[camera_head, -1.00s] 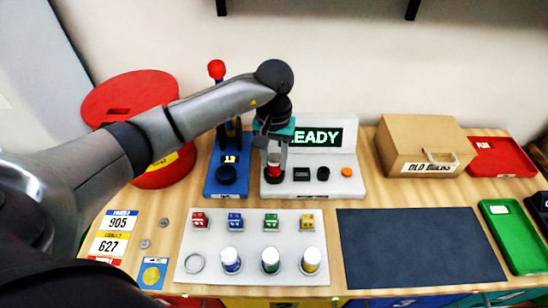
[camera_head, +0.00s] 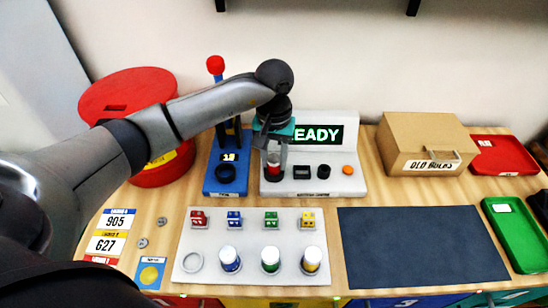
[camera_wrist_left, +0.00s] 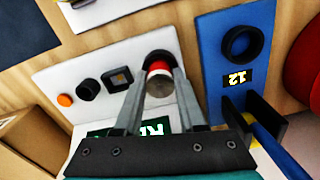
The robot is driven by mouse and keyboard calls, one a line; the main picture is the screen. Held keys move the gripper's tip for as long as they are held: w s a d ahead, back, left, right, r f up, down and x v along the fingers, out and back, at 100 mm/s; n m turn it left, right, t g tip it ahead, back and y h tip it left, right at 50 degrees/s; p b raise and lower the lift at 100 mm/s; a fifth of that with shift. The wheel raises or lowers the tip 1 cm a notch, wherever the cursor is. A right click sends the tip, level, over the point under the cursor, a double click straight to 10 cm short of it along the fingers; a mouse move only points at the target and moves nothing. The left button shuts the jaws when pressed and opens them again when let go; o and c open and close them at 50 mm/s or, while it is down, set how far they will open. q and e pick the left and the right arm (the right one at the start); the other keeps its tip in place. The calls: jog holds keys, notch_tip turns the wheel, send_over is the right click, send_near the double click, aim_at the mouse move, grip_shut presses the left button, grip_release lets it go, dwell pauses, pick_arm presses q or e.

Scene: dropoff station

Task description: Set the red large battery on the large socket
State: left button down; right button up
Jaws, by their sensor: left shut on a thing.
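The red large battery (camera_head: 274,168), with a red band and a pale metal end, is upright between the fingers of my left gripper (camera_head: 273,160). The wrist view shows the fingers (camera_wrist_left: 158,98) on both sides of the battery (camera_wrist_left: 159,72). The large socket, a dark ring (camera_wrist_left: 155,56) on the white tester panel (camera_wrist_left: 110,65), shows at the battery's lower end. The battery is in line with it; I cannot tell whether it is fully seated. My right gripper is not in view.
The blue station (camera_head: 217,178) with a red-knobbed lever (camera_head: 216,66) stands close left. A display and an orange button (camera_head: 348,170) are to the right. In front, a white tray (camera_head: 205,282) holds several batteries and small blocks. A cardboard box (camera_head: 405,130) stands farther right.

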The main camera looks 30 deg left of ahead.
aim_at(274, 159)
pick_arm(q)
jog(key=shift+f, duration=0.1)
jog(key=c, duration=0.8)
grip_release()
jog(key=shift+o, duration=0.2)
notch_tip(274, 159, up, 11)
jog(key=p, duration=0.6)
